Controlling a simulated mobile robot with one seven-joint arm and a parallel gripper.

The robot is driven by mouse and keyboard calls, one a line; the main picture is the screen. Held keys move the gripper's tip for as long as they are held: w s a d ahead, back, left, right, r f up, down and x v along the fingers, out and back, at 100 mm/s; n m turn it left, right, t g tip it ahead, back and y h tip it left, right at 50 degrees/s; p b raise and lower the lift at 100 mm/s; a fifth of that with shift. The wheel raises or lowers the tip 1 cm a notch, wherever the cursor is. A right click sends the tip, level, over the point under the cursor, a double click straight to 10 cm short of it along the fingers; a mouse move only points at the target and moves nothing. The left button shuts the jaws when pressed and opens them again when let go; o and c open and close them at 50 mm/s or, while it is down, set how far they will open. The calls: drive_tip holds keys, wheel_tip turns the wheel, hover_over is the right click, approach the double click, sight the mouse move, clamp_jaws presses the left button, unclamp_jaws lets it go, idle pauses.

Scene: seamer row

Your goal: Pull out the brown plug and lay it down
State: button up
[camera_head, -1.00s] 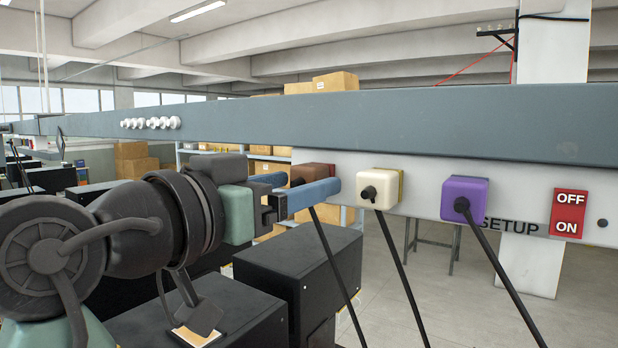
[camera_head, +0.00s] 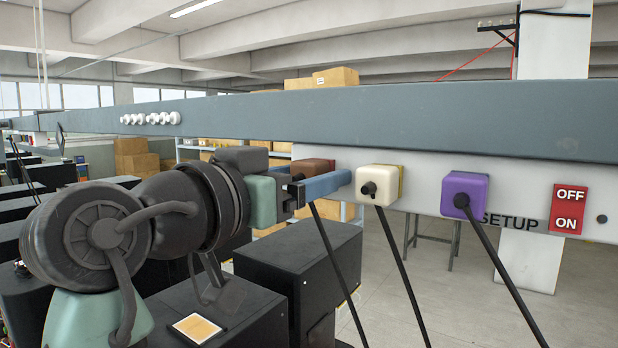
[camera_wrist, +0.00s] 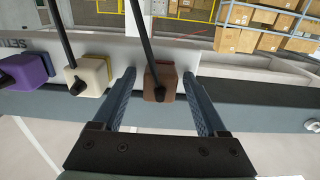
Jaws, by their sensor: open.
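The brown plug (camera_wrist: 160,82) sits on the pale panel with a black cable running from it. In the wrist view it stands between the two blue fingers of my gripper (camera_wrist: 159,76), with a gap on each side, so the gripper is open around it. In the head view my gripper (camera_head: 340,179) reaches to the panel, and the near finger hides much of the brown plug (camera_head: 316,166); only its upper part shows above the finger.
A cream plug (camera_head: 379,184) and a purple plug (camera_head: 465,195) sit to the right on the same panel, each with a hanging black cable. A red OFF/ON sign (camera_head: 569,209) is further right. A grey beam (camera_head: 400,122) runs above. Black boxes (camera_head: 300,270) stand below.

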sight(301, 178)
idle(0.7)
clamp_jaws()
drive_tip(key=shift+s+a+f, duration=0.15)
drive_tip(key=shift+a, duration=0.05)
idle(0.4)
drive_tip(key=shift+r+b+v, duration=0.2)
drive_tip(key=shift+b+v, duration=0.1)
drive_tip(key=shift+v, duration=0.85)
drive_tip(key=shift+s+f, duration=0.1)
drive_tip(key=shift+v, duration=1.55)
